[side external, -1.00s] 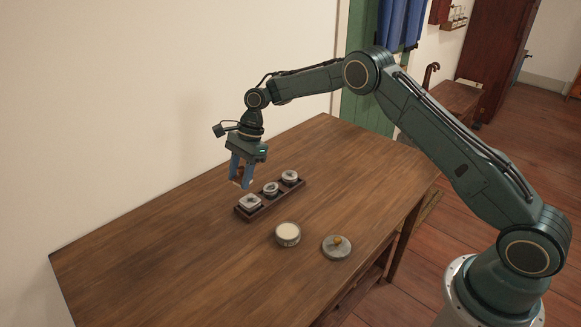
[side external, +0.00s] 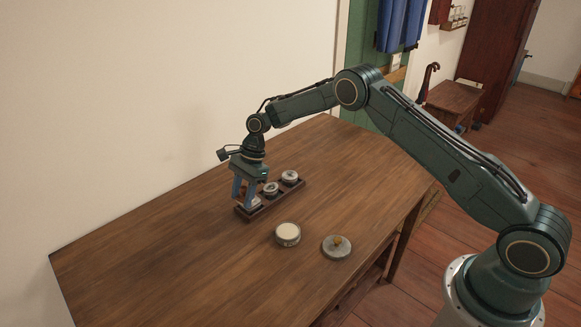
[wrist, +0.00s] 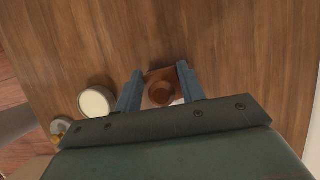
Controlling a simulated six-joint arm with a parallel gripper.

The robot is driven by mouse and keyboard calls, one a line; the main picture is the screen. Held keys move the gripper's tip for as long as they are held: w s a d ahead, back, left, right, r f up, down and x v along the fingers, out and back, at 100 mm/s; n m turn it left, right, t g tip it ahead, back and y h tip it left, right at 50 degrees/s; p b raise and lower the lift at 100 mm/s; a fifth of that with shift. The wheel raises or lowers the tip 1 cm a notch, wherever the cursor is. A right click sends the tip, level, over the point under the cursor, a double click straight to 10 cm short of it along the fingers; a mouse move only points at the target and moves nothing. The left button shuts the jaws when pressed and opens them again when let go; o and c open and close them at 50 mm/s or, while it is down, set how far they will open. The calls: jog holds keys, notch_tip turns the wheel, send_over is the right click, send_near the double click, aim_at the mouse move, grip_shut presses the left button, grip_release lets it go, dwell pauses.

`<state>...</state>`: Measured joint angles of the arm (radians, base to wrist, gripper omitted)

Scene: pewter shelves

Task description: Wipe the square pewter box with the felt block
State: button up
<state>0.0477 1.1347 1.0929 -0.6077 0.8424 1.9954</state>
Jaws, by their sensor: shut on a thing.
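The square pewter box (side external: 255,203) sits in the near-left end of a dark tray (side external: 272,204). My gripper, mostly covering it, is right above it in the side view (side external: 243,203). In the wrist view my gripper (wrist: 158,78) is shut on the felt block (wrist: 160,90), which shows as a reddish-brown piece with a round knob between the blue fingers. A pale bit shows beside the block, low by the right finger. I cannot tell whether the block touches the box.
Two other pewter boxes, a middle one (side external: 270,188) and a far one (side external: 290,176), stand in the tray. A round tin with cream contents (side external: 288,232) and a grey lid with a brass knob (side external: 337,245) lie to the right. The table's left part is clear.

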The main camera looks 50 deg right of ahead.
aim_at(257, 198)
jog(key=shift+f, duration=0.75)
jog(key=shift+d, duration=0.9)
jog(key=shift+c, duration=0.3)
jog(key=shift+d, duration=2.15)
jog(key=shift+a, duration=3.2)
jog(key=shift+d+r, duration=0.15)
jog(key=shift+r, duration=4)
